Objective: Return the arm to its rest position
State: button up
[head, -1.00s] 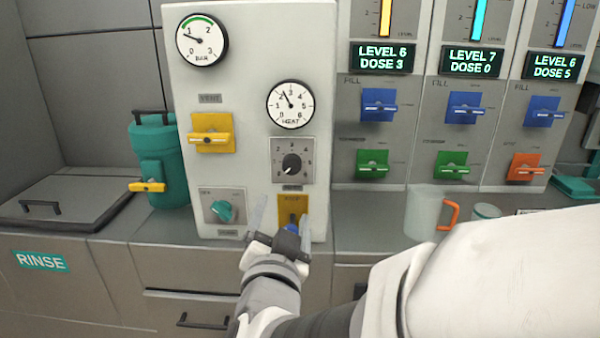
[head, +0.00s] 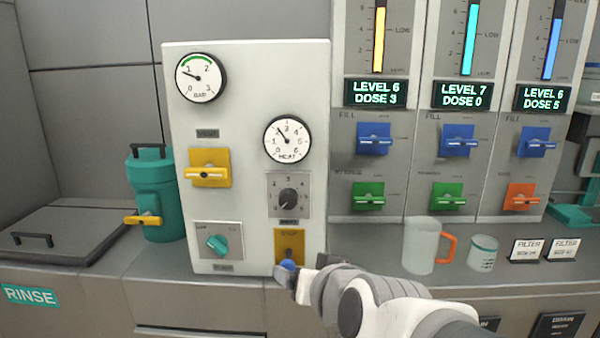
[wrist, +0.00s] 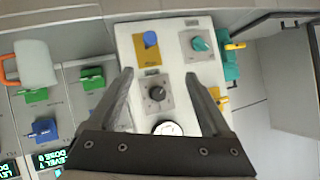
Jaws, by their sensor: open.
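My gripper (head: 292,272) is in front of the lower right of the white control panel (head: 248,110) in the head view, near the yellow plate (head: 288,244) with a blue-tipped lever (head: 288,265). In the wrist view my gripper (wrist: 160,85) has its two fingers spread wide with nothing between them. The panel's dial knob (wrist: 157,93) shows between the fingers, beyond them. The blue knob (wrist: 151,39) on the yellow plate shows past the fingertips. In the head view the fingers are small and partly hidden by my wrist.
A clear mug (head: 422,245) with an orange handle and a small cup (head: 483,252) stand on the counter right of my arm. A teal canister (head: 160,190) stands left of the panel. Dispensers with blue levers (head: 374,139) line the right wall.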

jog(key=s+d+f+g+h+p, duration=0.15)
jog(key=s+d+g+h, duration=0.35)
jog(key=s+d, duration=0.85)
notch_tip(320, 180, up, 17)
jog(key=y+p, duration=0.1)
jog(key=p, duration=1.6)
jog(key=shift+w+g+p, duration=0.3)
jog(key=shift+w+g, duration=0.1)
jog(key=shift+w, duration=0.05)
